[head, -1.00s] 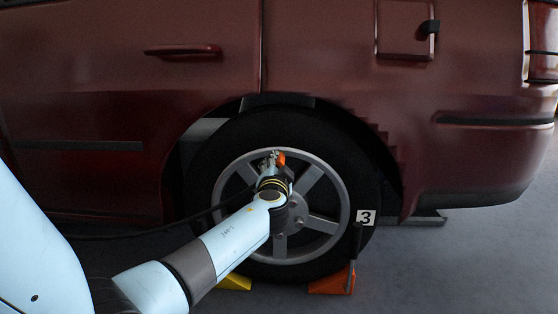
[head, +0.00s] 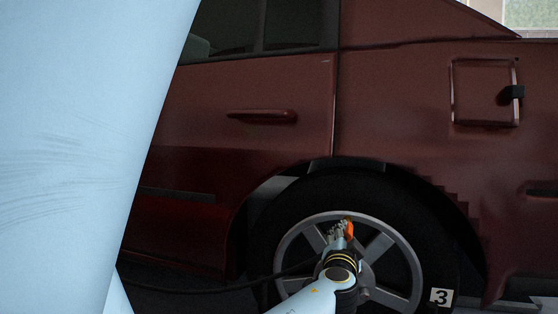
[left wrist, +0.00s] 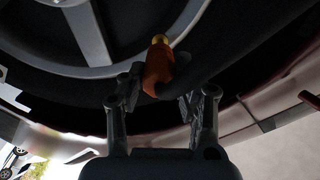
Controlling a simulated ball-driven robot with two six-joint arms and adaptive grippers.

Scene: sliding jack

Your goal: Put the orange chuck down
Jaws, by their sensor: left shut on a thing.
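The orange chuck (head: 349,228) shows as a small orange piece at the tip of my left gripper (head: 341,231), in front of the upper part of the wheel. In the left wrist view the chuck (left wrist: 158,72) has a brass-coloured end and sits between the fingers of the left gripper (left wrist: 160,88), which is shut on it. The wheel's spokes and rim (left wrist: 85,35) lie beyond it. The gripper's own body hides part of the chuck in the head view. My right gripper is in neither view.
A dark red car (head: 265,155) fills the background. A dark hose (head: 225,288) runs from the left towards the gripper. My pale arm covers the left side of the head view.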

